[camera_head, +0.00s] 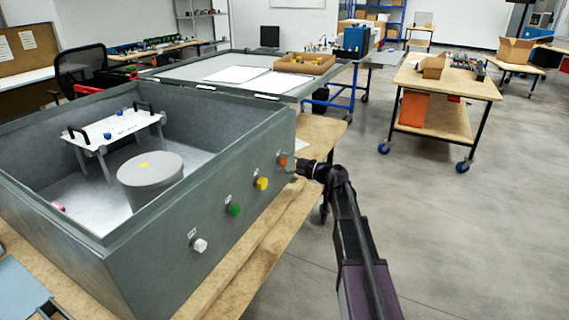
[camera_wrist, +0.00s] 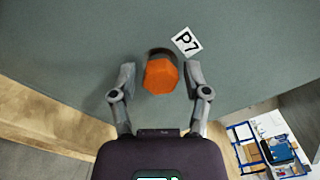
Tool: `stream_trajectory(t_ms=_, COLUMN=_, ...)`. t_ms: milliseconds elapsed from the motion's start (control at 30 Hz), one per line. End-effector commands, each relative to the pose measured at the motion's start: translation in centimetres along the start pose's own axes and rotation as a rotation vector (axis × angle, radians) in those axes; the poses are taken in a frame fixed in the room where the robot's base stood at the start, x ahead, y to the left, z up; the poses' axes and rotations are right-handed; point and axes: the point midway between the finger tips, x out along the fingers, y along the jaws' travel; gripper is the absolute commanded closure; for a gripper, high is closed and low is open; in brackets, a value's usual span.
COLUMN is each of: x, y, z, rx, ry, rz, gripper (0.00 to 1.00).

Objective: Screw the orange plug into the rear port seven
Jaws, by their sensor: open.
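The orange plug (camera_wrist: 161,76) sits at the port beside the label "P7" (camera_wrist: 186,41) on the grey-green box wall, with a dark ring behind it in the wrist view. In the head view the orange plug (camera_head: 283,161) shows at the right end of the row on the outer wall of the box (camera_head: 150,262). My gripper (camera_wrist: 158,82) is open, with one finger on each side of the plug and a visible gap on both sides. In the head view my gripper (camera_head: 291,165) reaches the wall from the right. How deep the plug sits cannot be told.
Yellow (camera_head: 261,184), green (camera_head: 234,209) and white (camera_head: 200,245) plugs sit along the same wall. A grey cylinder (camera_head: 151,178) and a white plate on legs (camera_head: 113,127) stand inside the box. A wooden bench edge (camera_head: 249,246) runs below the wall. Open floor lies to the right.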

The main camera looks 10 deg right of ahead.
Motion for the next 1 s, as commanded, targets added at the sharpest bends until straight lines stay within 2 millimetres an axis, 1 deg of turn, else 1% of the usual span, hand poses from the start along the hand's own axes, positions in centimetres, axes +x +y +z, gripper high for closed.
stream_trajectory(t_ms=700, x=0.0, y=-0.01, z=-0.02, rx=-0.556, ry=-0.001, rz=0.0, gripper=0.39)
stream_trajectory(t_ms=833, x=-0.01, y=-0.01, z=-0.02, rx=-0.633, ry=-0.001, rz=0.0, gripper=0.39)
stream_trajectory(t_ms=1000, x=-0.01, y=-0.01, z=-0.02, rx=-0.666, ry=-0.001, rz=0.0, gripper=0.39)
